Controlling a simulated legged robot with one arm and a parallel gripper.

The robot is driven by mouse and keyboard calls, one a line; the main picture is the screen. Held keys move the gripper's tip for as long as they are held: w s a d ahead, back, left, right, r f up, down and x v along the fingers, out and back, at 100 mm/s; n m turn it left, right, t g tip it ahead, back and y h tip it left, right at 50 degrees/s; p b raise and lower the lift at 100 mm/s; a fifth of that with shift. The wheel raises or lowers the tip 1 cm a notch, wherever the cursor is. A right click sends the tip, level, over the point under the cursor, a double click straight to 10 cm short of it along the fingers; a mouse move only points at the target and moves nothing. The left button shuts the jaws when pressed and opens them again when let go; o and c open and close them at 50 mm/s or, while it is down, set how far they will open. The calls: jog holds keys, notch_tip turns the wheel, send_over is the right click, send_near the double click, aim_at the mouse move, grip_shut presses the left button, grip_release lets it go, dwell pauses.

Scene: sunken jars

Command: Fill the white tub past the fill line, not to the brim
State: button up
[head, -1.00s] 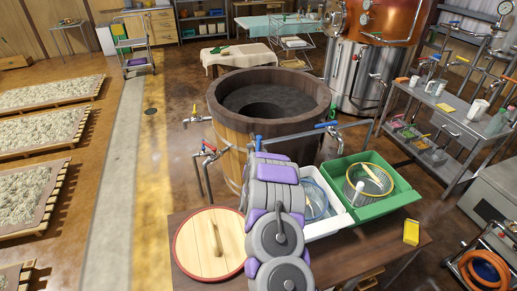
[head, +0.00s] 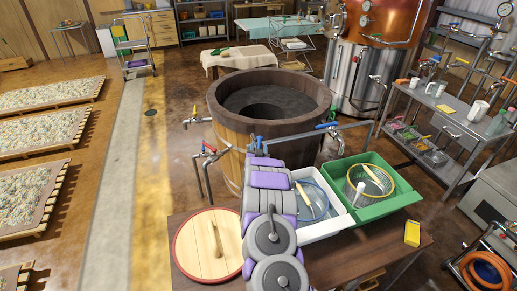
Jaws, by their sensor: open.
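The white tub (head: 345,224) sits on the dark wooden table, right of my arm. A clear round bowl or jar (head: 318,205) and a pale wooden handle (head: 303,193) show inside it; its left part is hidden behind my arm. I cannot make out a fill line or a water level.
A green tub (head: 394,201) with a yellow-rimmed basket (head: 371,180) stands against the white tub's right side. A round wooden lid (head: 207,246) lies left of my arm, and a yellow sponge-like block (head: 412,233) lies at the right. The large wooden vat (head: 228,145) stands behind.

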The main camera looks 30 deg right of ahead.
grip_shut()
dwell(0.4)
